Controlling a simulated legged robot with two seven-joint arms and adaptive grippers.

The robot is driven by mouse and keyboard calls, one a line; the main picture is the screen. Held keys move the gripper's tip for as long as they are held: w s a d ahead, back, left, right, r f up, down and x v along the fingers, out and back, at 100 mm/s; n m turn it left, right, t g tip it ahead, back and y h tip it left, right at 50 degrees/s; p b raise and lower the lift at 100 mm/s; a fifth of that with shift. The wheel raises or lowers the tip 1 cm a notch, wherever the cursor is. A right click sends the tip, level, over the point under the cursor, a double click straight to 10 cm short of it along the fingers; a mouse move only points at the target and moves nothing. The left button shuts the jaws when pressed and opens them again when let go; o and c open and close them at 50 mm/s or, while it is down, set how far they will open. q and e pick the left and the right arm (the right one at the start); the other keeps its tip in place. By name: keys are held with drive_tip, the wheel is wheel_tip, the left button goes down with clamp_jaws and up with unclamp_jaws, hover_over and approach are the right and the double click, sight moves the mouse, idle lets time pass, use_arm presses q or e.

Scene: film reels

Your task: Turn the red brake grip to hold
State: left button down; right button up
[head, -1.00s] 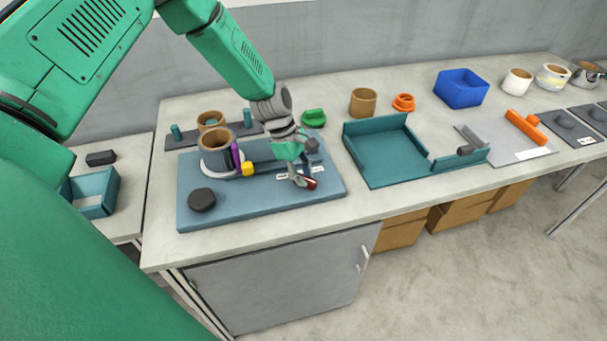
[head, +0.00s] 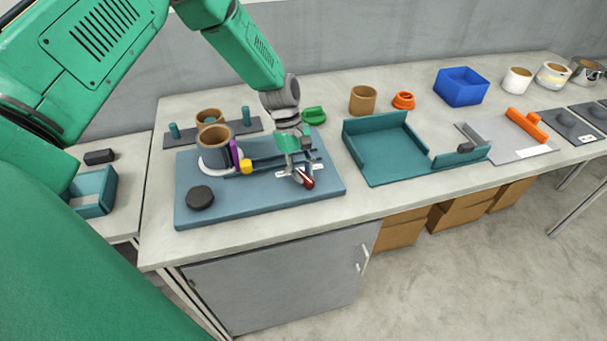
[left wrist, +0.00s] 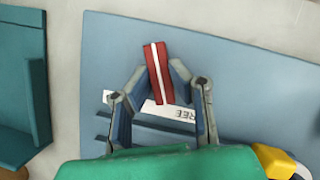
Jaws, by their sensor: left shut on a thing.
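The red brake grip (left wrist: 158,72), with a white stripe along it, sits between the fingers of my left gripper (left wrist: 160,82) in the left wrist view. The gripper is shut on it. In the head view the grip (head: 306,181) shows at the fingertips of my left gripper (head: 300,176), near the right front of the blue base plate (head: 245,205). A white label (left wrist: 178,112) reading "FREE" lies beside the grip, partly covered by the gripper. Any other label is hidden. My right gripper is not in view.
A brown reel (head: 214,142) on a white ring, a yellow block (head: 246,166) and a dark knob (head: 200,197) are left of the gripper. A teal tray (head: 385,160) stands right of the plate. A green part (head: 314,114) lies behind.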

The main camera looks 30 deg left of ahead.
use_arm(q)
drive_tip(key=m, duration=0.2)
drive_tip(key=m+g+b, duration=0.1)
drive_tip(key=shift+w+m+y, duration=0.25)
drive_tip(key=shift+m+y, duration=0.15)
drive_tip(key=m+g+y, duration=0.1)
drive_tip(key=m, duration=0.2)
drive_tip(key=shift+w+m+b, duration=0.1)
drive_tip(key=shift+m+b, duration=0.2)
drive_tip(key=shift+b, duration=0.1)
drive_tip(key=m+y, duration=0.1)
drive_tip(key=m, duration=0.2)
drive_tip(key=shift+d+g, duration=0.1)
drive_tip(key=shift+g, duration=0.3)
drive_tip(key=shift+d+r+m+y+b, duration=0.1)
drive_tip(key=shift+m+y+b, duration=0.35)
drive_tip(key=shift+m, duration=1.05)
drive_tip(key=shift+w, duration=0.1)
drive_tip(key=c, duration=1.7)
unclamp_jaws()
drive_tip(key=shift+c, duration=0.2)
drive_tip(key=shift+o, duration=1)
